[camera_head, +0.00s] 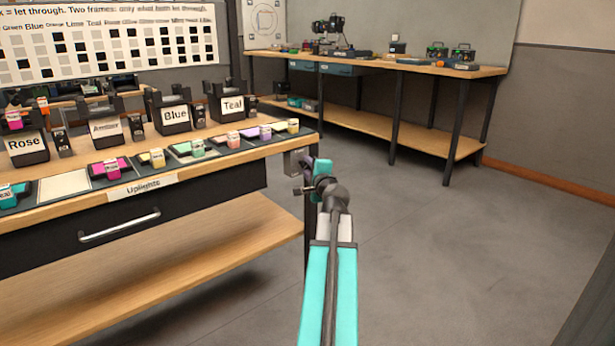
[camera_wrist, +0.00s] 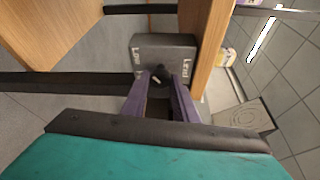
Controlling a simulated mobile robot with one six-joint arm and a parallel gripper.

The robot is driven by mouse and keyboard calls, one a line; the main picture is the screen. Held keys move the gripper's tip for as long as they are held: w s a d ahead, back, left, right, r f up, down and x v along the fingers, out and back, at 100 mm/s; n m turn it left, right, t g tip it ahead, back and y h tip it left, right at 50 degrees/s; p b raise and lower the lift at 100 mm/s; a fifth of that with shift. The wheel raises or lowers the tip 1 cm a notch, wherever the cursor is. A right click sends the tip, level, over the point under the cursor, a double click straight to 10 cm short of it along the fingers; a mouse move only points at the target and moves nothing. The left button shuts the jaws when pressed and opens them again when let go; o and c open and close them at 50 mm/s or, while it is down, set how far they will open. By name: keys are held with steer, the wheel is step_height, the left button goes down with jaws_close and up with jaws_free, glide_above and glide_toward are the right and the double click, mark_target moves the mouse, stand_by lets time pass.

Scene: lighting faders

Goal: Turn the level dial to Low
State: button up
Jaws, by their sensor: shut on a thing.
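The level dial (camera_wrist: 158,74) is a small dark knob on the face of a grey box (camera_wrist: 165,42). The box is fixed at the end of the wooden bench, and it shows in the head view (camera_head: 294,162). In the head view my gripper (camera_head: 311,175) is at the bench corner.
The bench top (camera_head: 262,152) holds labelled lamps, including Blue (camera_head: 175,115) and Teal (camera_head: 232,105), and coloured blocks on pads. A drawer handle (camera_head: 120,226) sticks out below. A second bench (camera_head: 400,64) stands at the back. The floor to the right is clear.

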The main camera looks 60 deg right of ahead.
steer(key=shift+w+f+n+b, duration=0.15)
steer(key=shift+n+b, duration=0.55)
steer(key=shift+b, duration=1.35)
steer(key=o, duration=1)
steer(key=shift+a, duration=0.1)
